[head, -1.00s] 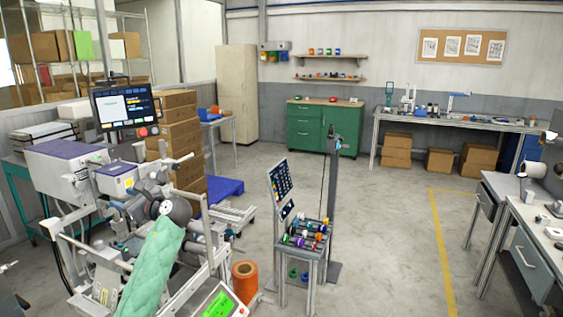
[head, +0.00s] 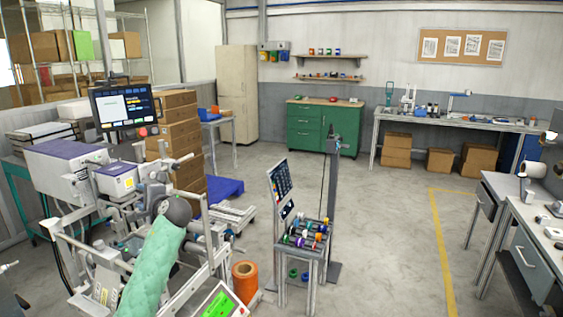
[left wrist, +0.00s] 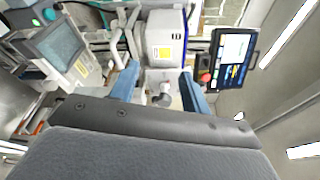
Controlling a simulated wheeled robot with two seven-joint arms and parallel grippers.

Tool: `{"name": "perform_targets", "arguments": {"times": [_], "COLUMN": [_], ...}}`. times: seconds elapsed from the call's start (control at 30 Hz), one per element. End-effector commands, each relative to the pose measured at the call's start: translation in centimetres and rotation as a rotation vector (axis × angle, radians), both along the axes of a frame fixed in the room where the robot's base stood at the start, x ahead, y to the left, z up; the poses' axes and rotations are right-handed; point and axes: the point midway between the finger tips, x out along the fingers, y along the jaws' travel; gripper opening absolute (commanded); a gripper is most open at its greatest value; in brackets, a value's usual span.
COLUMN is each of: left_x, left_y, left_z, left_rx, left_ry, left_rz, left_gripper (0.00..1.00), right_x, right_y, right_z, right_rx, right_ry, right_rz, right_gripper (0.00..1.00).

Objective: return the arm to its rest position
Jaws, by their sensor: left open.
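My left arm (head: 152,262), in a green quilted sleeve, rises in front of the machine at the left of the head view and ends in a dark rounded joint. The fingers of my left gripper cannot be made out there. In the left wrist view, my left gripper (left wrist: 160,88) shows two blue fingers spread apart, open, with nothing held between them. A machine with a grey-white housing (left wrist: 165,38) lies beyond the fingers. My right gripper is not in view.
The labelling machine (head: 65,165) with its screen (head: 122,106) stands close around my left arm. An orange roll (head: 245,278) is on the floor beside it. A small stand (head: 308,252) holds coloured reels. Grey floor (head: 385,230) is clear right of it.

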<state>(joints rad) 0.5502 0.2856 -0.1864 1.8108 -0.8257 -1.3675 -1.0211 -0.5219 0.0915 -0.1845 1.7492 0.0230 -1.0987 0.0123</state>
Motion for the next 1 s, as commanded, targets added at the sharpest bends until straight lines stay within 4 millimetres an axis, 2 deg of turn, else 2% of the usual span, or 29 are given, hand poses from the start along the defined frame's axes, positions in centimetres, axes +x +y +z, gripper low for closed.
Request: {"name": "perform_targets", "arguments": {"times": [0.17, 0.27, 0.37, 0.47, 0.57, 0.7, 0.77, 1.0], "left_x": [2.4, 3.4, 3.7, 3.1, 1.8, -1.0, -2.6, -10.3], "left_y": [-2.3, -4.3, -6.7, -9.0, -11.2, -13.9, -14.9, -18.6], "left_z": [-1.8, -4.3, -9.1, -14.6, -20.2, -28.0, -31.2, -43.3], "left_rx": [-0.304, -0.504, -0.728, -0.926, -1.086, -1.257, -1.314, -1.462], "left_ry": [-0.223, -0.317, -0.372, -0.387, -0.376, -0.327, -0.299, -0.153], "left_rz": [-0.110, -0.159, -0.188, -0.188, -0.166, -0.114, -0.090, 0.010], "left_gripper": [0.47, 0.47, 0.47, 0.47, 0.47, 0.47, 0.47, 0.47], "right_x": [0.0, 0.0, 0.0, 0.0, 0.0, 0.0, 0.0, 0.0], "right_y": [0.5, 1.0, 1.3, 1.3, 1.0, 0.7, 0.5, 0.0], "right_z": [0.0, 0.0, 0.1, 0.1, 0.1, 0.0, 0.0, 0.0], "right_rx": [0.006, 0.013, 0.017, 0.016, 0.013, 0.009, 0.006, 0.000], "right_ry": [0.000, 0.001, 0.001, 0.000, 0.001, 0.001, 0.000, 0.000], "right_rz": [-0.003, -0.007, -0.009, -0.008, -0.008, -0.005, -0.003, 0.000], "right_gripper": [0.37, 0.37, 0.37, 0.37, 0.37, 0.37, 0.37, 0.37]}}
